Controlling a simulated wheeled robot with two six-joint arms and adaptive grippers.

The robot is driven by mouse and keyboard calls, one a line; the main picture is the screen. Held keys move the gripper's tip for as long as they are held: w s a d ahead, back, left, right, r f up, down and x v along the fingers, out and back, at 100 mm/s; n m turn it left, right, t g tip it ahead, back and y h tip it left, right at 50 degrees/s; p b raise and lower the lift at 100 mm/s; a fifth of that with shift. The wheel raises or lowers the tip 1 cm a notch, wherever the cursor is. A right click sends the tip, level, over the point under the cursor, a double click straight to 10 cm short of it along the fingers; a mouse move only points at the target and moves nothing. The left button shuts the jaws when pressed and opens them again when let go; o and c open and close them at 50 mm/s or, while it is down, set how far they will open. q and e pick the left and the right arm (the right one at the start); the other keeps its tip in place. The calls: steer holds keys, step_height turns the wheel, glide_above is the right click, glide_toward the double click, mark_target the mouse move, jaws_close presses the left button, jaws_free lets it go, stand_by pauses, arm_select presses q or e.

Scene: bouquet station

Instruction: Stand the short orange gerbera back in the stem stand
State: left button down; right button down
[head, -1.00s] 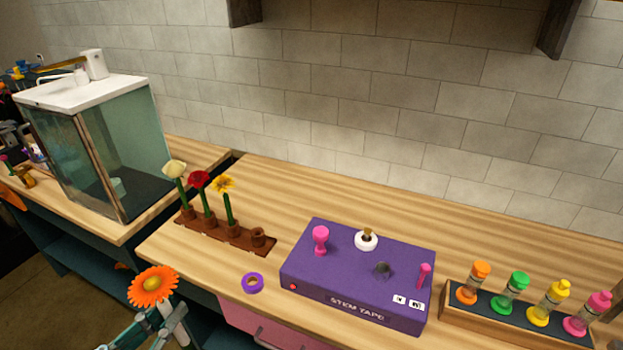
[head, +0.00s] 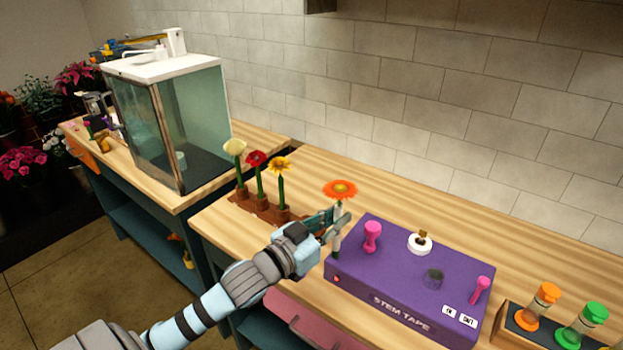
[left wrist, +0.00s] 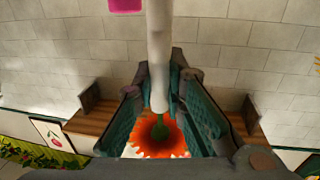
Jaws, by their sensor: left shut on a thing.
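The orange gerbera (head: 340,188) is upright in my left gripper (head: 337,224), which is shut on its stem. The brown stem stand (head: 268,213) is just left of the gripper and holds a cream, a red and a yellow flower. Its right end is hidden behind my gripper. My right gripper is not in view.
The purple stem tape box (head: 400,290) stands close to the right of the held stem, with pink knobs on top. A rack of coloured bottles (head: 520,325) is further right. A glass tank (head: 180,130) stands on the left bench. Bare bench lies behind the box.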

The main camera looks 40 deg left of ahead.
arm_select(q)
steer(key=w+a+n+y+b, duration=0.3)
steer(key=w+a+y, duration=0.1)
steer(key=a, duration=0.3)
steer(key=w+a+f+n+g+y+b, duration=0.1)
steer(key=w+a+n+y+b, duration=0.1)
steer(key=w+a+y+b, duration=0.2)
steer(key=a+y, duration=0.1)
steer(key=a, duration=0.2)
steer(key=shift+n, duration=0.4)
steer(key=shift+s+d+f, duration=0.1)
steer(key=shift+s+f, duration=0.05)
steer(key=shift+f, duration=0.25)
steer(key=shift+f, duration=0.1)
stand_by(0.4)
steer(key=shift+f+b, duration=0.4)
steer(key=shift+f, duration=0.25)
